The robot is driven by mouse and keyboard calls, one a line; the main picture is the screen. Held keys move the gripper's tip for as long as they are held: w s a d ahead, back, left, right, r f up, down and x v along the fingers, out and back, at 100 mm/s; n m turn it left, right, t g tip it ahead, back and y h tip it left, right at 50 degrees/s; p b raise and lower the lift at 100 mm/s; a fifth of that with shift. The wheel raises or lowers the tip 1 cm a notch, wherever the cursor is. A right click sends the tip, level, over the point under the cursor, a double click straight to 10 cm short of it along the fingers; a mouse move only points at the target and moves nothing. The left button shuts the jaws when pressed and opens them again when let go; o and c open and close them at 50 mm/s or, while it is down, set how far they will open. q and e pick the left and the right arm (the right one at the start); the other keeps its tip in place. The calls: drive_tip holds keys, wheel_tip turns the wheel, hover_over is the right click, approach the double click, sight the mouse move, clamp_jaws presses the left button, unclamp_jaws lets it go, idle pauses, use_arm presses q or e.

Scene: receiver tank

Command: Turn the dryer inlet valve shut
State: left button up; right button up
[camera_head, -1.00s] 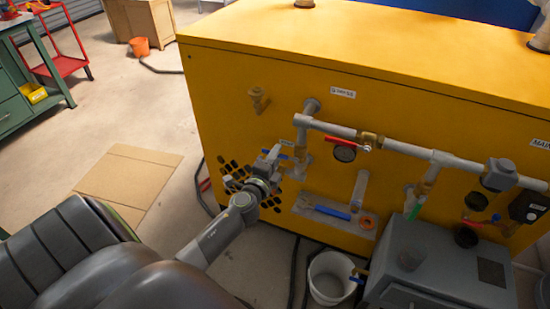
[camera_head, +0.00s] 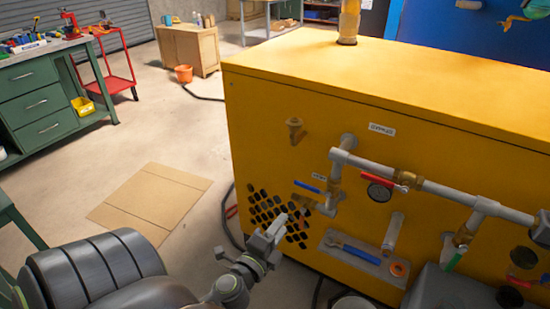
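The yellow cabinet (camera_head: 290,150) carries grey pipework with several coloured lever valves. A blue-handled valve (camera_head: 307,186) sits on the short vertical pipe at the left, its lever pointing left, across the pipe. A small label above it is too small to read, so I cannot tell which valve is the dryer inlet. My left gripper (camera_head: 276,230) is below and left of this blue lever, in front of the perforated vent, apart from the lever and apparently empty. Its finger gap is unclear. My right gripper is not in view.
A red-handled valve (camera_head: 405,178) with a gauge is on the horizontal pipe. A green-handled valve (camera_head: 453,261) and a long blue-handled tool or lever (camera_head: 356,252) on a grey plate are lower right. A grey box (camera_head: 440,290) stands below. The floor left is mostly clear around flat cardboard (camera_head: 150,200).

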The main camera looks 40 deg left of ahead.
use_arm(q)
drive_tip(key=shift+v, duration=0.9)
